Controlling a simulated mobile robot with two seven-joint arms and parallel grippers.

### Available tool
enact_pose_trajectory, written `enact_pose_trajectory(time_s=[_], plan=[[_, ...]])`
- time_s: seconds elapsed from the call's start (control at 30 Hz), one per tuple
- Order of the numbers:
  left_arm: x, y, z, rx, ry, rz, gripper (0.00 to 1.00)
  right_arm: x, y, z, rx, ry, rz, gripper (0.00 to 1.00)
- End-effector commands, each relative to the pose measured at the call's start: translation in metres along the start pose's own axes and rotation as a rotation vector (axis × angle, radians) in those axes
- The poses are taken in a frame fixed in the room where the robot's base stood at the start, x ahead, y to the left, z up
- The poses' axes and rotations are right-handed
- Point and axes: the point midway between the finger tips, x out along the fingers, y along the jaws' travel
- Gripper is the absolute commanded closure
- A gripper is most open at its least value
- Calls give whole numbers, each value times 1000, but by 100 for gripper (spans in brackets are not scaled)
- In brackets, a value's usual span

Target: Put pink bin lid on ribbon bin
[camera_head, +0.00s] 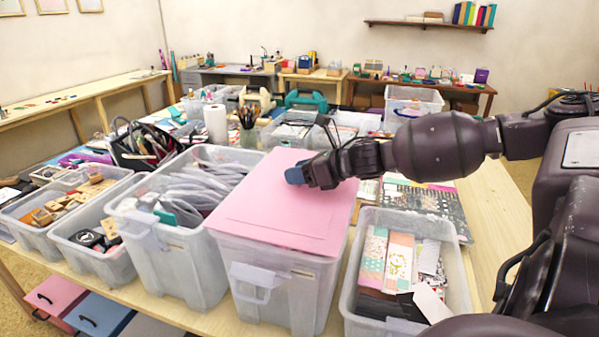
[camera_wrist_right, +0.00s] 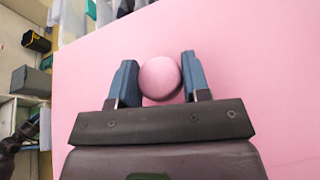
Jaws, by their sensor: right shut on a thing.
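The pink bin lid (camera_head: 275,212) is a flat pink panel lying over the top of a tall translucent bin (camera_head: 290,295) in the middle of the head view. Whether it is fully seated on the rim I cannot tell. My right gripper (camera_head: 297,175) reaches in from the right and is shut on the lid's round pink knob (camera_wrist_right: 160,78), which shows between the blue fingers in the right wrist view. The lid hides what is in the bin under it, so I cannot tell if that is the ribbon bin. My left gripper is not in view.
An open bin (camera_head: 150,238) of clear bags stands left of the lidded bin. An open bin (camera_head: 350,320) with patterned strips stands right of it. Smaller bins (camera_head: 100,265) hold stamps at the left. A paper roll (camera_head: 216,124) and a pencil cup (camera_head: 248,138) stand behind.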

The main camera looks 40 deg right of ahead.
Motion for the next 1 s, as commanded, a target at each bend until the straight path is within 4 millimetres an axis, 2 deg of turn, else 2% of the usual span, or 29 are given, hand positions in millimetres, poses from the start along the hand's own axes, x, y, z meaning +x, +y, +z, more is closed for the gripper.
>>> enact_pose_trajectory(time_s=[1.0], plan=[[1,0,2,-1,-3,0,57,4,-1,-8,0,-1,0,87]])
